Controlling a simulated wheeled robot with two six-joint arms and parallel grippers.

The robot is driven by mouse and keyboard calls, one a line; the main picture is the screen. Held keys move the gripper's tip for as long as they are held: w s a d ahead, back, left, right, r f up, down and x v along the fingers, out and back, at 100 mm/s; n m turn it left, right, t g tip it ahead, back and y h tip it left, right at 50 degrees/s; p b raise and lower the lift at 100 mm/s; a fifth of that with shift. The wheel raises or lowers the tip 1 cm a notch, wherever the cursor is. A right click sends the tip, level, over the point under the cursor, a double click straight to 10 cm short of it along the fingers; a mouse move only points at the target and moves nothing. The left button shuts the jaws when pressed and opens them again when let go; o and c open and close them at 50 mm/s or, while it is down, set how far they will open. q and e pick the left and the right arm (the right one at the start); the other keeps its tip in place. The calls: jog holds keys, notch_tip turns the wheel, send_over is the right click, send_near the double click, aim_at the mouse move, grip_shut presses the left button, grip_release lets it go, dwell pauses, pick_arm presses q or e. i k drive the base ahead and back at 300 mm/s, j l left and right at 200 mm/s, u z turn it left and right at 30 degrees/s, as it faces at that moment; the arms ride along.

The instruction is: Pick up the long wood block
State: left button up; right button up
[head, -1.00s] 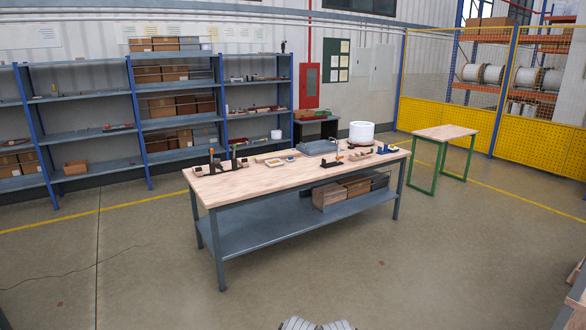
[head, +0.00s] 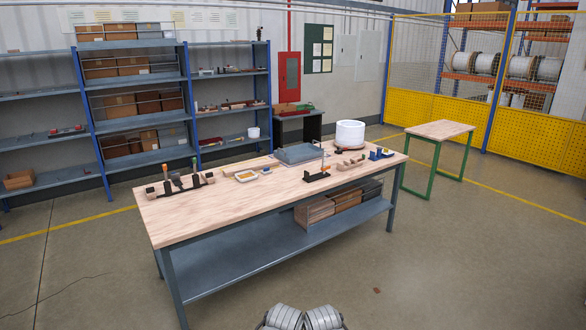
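A long, pale wood piece (head: 258,164) lies flat toward the back edge of the workbench (head: 228,212), left of a grey-blue tray (head: 299,153). It looks like the long wood block, but it is small here and its exact shape is hard to tell. Smaller wooden pieces (head: 346,163) lie on the right part of the bench, near the white drum. Neither of my grippers can be made out; only grey ribbed parts of my own body show at the bottom edge. Nothing of mine touches the bench or the block.
A rack with dark and green-handled tools (head: 180,182) stands at the bench's left end. A black stand with an orange part (head: 318,174) and a white drum (head: 350,134) stand to the right.

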aim_at(256, 166)
jog(key=i, duration=3.95)
jog(key=z, duration=0.45)
